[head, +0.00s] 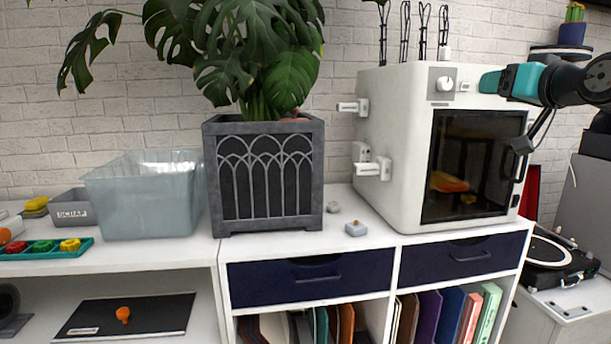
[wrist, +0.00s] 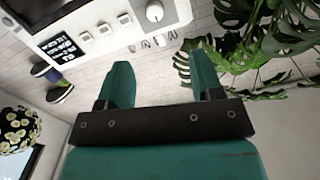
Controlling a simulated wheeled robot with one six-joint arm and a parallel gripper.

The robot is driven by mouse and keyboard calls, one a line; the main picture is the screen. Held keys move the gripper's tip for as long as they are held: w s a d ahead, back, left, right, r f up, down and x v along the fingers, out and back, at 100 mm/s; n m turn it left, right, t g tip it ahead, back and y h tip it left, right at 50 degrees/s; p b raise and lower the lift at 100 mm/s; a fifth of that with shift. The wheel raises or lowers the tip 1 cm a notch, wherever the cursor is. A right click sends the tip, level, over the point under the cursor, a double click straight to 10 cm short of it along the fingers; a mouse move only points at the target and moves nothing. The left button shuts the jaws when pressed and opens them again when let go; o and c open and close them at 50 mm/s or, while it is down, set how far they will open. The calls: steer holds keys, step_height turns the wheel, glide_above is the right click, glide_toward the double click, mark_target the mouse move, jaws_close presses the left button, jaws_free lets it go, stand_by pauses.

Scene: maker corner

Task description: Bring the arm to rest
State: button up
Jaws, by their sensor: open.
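My gripper (head: 490,82) reaches in from the right in the head view, in front of the upper right of a white enclosed machine (head: 388,130). In the wrist view my gripper (wrist: 160,72) shows two teal fingers spread apart with nothing between them. The machine's front (wrist: 100,35) and its round knob (wrist: 154,12) appear beyond the fingers there, upside down. I cannot tell the exact gap between gripper and machine.
A plant in a grey planter (head: 264,175) stands left of the machine. A translucent bin (head: 145,200) is farther left. A turntable (head: 550,258) sits at the right. Small grey items (head: 356,229) lie on the white cabinet top. A black door handle (head: 520,145) projects below my gripper.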

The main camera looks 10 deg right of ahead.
steer(key=s+a+f+n+g+y, duration=0.2)
steer(key=s+a+f+g, duration=0.3)
steer(key=a+f, duration=0.45)
steer(key=s+a+f+n+g+y, duration=0.25)
steer(key=s+a+f+g, duration=0.35)
steer(key=a, duration=0.7)
steer(key=s+a+f+n+g+h, duration=0.1)
steer(key=s+a+f+n+g, duration=0.15)
steer(key=s+f, duration=0.5)
steer(key=s+a+f+n+g, duration=0.1)
steer(key=s+a+f+g, duration=0.3)
steer(key=s, duration=0.6)
step_height(320, 180, up, 17)
steer(key=p, duration=1.6)
steer(key=shift+s+d, duration=0.2)
steer(key=shift+f, duration=0.1)
